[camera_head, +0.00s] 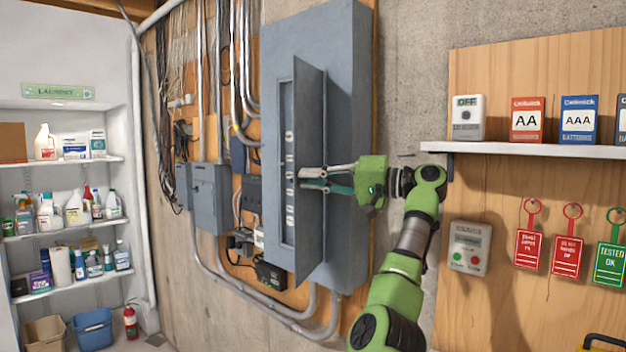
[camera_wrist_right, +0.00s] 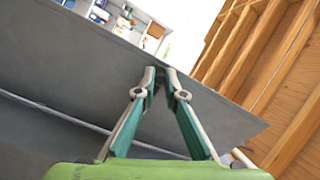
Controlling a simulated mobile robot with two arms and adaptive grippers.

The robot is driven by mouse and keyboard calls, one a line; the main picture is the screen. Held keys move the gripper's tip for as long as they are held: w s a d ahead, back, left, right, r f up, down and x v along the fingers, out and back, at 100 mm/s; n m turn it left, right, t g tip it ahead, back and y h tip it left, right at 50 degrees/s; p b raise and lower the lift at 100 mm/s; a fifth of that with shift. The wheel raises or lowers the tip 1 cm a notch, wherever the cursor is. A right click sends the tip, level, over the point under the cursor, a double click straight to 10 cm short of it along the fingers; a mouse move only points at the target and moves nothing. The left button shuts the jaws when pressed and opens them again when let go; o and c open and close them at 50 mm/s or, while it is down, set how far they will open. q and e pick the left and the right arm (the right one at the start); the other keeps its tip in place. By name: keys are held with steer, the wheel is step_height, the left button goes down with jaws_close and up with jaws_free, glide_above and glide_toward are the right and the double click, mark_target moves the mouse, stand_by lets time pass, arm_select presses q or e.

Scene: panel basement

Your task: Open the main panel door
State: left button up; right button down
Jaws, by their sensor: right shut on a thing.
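The grey main panel (camera_head: 318,40) is mounted on the wall in the middle of the head view. Its door (camera_head: 311,110) stands swung out, showing nearly edge-on, with a column of breakers (camera_head: 290,165) visible to its left. My right gripper (camera_head: 303,180) reaches in from the right and is shut on the door at about mid-height. In the right wrist view the fingertips (camera_wrist_right: 160,72) come close together at the edge of the grey door sheet (camera_wrist_right: 90,70). The exact contact is hard to see. My left gripper is not in view.
A smaller grey box (camera_head: 211,200) and cables are left of the panel. A shelf (camera_head: 545,150) with battery boxes and a board with hanging tags (camera_head: 566,250) are at right. Laundry shelves (camera_head: 70,235) are at far left. Conduits (camera_head: 290,320) run below the panel.

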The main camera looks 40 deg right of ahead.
steer(key=c, duration=2.1)
jaws_free()
steer(key=shift+r, duration=0.1)
steer(key=shift+c, duration=0.2)
steer(key=shift+o, duration=0.2)
steer(key=shift+w+a, duration=0.1)
steer(key=shift+w, duration=0.1)
steer(key=v, duration=1.2)
steer(key=shift+w, duration=0.1)
